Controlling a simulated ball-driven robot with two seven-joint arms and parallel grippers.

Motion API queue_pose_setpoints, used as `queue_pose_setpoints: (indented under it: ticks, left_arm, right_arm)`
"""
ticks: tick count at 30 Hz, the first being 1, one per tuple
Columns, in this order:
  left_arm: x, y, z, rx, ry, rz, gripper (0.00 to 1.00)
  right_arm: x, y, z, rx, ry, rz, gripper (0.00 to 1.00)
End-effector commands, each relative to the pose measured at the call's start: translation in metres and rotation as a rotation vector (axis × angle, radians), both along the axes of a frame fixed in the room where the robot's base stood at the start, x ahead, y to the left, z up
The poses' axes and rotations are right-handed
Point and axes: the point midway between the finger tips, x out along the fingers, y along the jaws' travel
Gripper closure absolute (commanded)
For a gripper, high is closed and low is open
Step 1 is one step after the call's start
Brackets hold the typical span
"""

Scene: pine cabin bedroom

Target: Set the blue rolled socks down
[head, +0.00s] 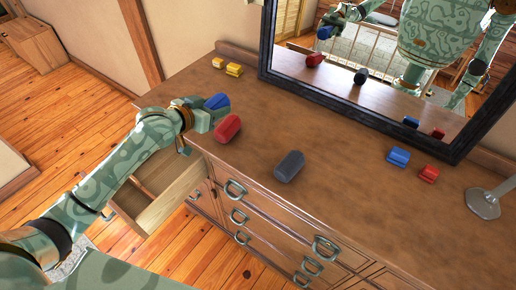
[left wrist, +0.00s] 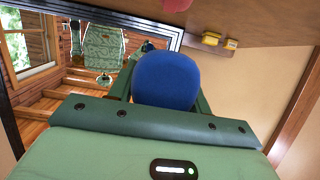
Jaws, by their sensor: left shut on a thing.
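The blue rolled socks (head: 217,101) are held in my left gripper (head: 208,112), over the left part of the wooden dresser top (head: 255,110). In the left wrist view the blue socks (left wrist: 166,82) sit between the fingers of the left gripper (left wrist: 166,95), which is shut on them. The gripper hides part of the socks in the head view. I cannot tell whether the socks touch the dresser top. A red roll (head: 228,128) lies just in front of the gripper and the socks. My right gripper is not clearly in direct view.
A dark grey roll (head: 289,166) lies mid-dresser. Smaller blue (head: 398,157), red (head: 429,173) and yellow (head: 234,70) items lie farther off. A black-framed mirror (head: 375,112) stands behind. A drawer (head: 170,195) is open below my left arm. A metal stand base (head: 484,203) is at right.

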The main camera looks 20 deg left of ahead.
Motion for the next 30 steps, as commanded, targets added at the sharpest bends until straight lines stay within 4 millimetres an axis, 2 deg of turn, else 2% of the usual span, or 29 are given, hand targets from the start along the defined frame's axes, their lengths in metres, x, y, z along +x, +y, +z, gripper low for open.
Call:
queue_pose_setpoints:
  ticks: [1,8,9,12,21,25,30]
  left_arm:
    - [0.0,-0.014,-0.006,-0.01,0.001,-0.002,0.74]
    - [0.001,-0.082,-0.037,-0.009,0.003,-0.002,0.74]
    - [0.001,-0.087,-0.051,-0.007,0.006,0.0,0.74]
    - [0.001,-0.103,-0.07,-0.005,0.005,0.0,0.74]
    - [0.001,-0.126,-0.097,-0.002,0.004,-0.001,0.74]
    - [0.001,-0.124,-0.115,0.0,0.003,0.001,0.74]
    - [0.001,-0.124,-0.119,0.0,-0.001,0.0,0.74]
  right_arm:
    - [0.0,0.0,-0.001,0.001,0.0,0.0,0.62]
    - [-0.001,0.001,-0.01,0.001,0.003,-0.001,0.62]
    - [-0.002,0.001,-0.015,0.001,0.006,-0.001,0.62]
    - [-0.003,0.001,-0.022,0.002,0.008,-0.001,0.62]
    - [-0.005,0.001,-0.031,0.001,0.012,-0.001,0.62]
    - [-0.005,0.001,-0.03,0.0,0.012,-0.001,0.62]
    - [-0.005,0.001,-0.03,0.0,0.012,-0.001,0.62]
